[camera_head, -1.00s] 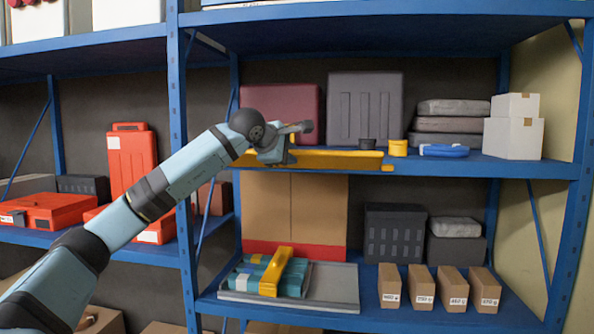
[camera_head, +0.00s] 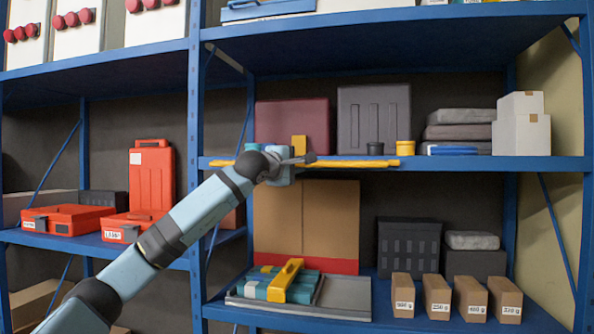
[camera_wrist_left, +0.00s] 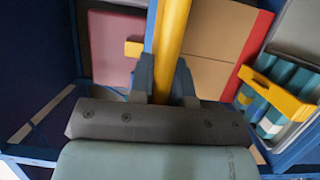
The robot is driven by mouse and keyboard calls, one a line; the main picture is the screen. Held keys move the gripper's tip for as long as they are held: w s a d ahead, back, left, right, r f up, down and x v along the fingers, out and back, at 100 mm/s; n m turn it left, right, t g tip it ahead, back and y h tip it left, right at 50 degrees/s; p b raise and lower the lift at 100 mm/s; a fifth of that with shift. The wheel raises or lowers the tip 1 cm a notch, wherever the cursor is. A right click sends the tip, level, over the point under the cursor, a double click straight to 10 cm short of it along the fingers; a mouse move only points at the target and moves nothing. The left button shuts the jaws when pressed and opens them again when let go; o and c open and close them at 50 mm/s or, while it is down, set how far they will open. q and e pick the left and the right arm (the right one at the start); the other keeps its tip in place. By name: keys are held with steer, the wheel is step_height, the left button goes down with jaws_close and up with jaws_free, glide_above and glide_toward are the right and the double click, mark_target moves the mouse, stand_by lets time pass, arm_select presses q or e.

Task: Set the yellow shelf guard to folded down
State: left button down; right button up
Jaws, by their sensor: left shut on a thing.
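The yellow shelf guard (camera_head: 365,163) is a long thin bar along the front edge of the middle blue shelf (camera_head: 480,164). It lies about level with that edge. My left gripper (camera_head: 304,159) is at the left-centre part of the guard and hides some of it. In the left wrist view the guard (camera_wrist_left: 172,38) runs between both fingers of my left gripper (camera_wrist_left: 163,80), which is shut on it. A short yellow upright piece (camera_head: 299,146) shows just behind the gripper. My right gripper is not in view.
Below stand a cardboard panel (camera_head: 330,215) and a tray with a yellow handle (camera_head: 285,280).

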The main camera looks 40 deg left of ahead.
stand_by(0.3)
arm_select(q)
steer(key=c, duration=1.4)
jaws_free()
steer(key=o, duration=0.3)
steer(key=shift+w, duration=0.1)
